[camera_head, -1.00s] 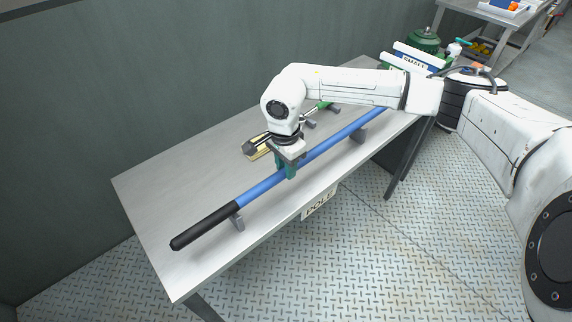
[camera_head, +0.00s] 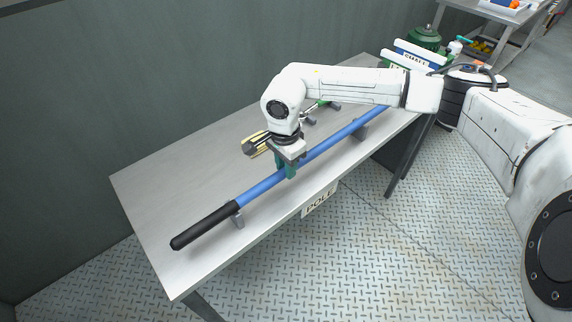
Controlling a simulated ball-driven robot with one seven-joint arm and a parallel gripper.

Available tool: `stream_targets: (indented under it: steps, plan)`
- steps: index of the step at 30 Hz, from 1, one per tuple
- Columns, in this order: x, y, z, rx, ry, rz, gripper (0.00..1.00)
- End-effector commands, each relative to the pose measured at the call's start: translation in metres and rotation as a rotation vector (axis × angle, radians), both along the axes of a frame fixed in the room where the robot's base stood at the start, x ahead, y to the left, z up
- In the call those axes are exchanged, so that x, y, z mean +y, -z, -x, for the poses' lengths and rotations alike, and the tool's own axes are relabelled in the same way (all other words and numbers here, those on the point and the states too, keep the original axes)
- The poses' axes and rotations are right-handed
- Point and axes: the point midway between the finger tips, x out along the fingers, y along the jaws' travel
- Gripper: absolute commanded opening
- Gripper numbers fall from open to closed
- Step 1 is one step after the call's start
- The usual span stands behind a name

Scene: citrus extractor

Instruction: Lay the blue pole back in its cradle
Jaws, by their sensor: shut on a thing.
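The blue pole (camera_head: 262,187) with a black grip end lies lengthwise along the front part of the grey table, above the POLE label (camera_head: 320,199). Its cradle shows as a grey support (camera_head: 238,219) near the black grip and another grey support (camera_head: 361,132) farther right; the pole runs over both. I cannot tell whether it touches them fully. My gripper (camera_head: 288,174) points down and is shut on the pole around its middle, between the two supports. The far right end of the pole is hidden behind my arm.
Behind the pole lie a yellowish tool (camera_head: 254,143) and a green-ended tool on grey holders. A white SMALL bin (camera_head: 415,58), a green machine (camera_head: 425,38) and a black drum (camera_head: 460,100) stand at the right. The table's left part (camera_head: 165,185) is clear.

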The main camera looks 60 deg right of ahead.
Motion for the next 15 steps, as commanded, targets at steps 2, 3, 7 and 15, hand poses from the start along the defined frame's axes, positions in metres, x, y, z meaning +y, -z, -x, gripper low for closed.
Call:
stream_targets:
  steps: [2,3,7,15]
  plan:
    - [-0.0004,0.0031,-0.0001,0.0,0.0,0.001,0.0]
    - [-0.0003,0.0041,-0.0001,0.0,0.0,0.001,0.0]
    - [-0.0003,0.0039,-0.0002,-0.001,0.0,0.001,0.33]
    - [-0.0001,0.0043,-0.0001,0.0,0.0,0.0,0.57]
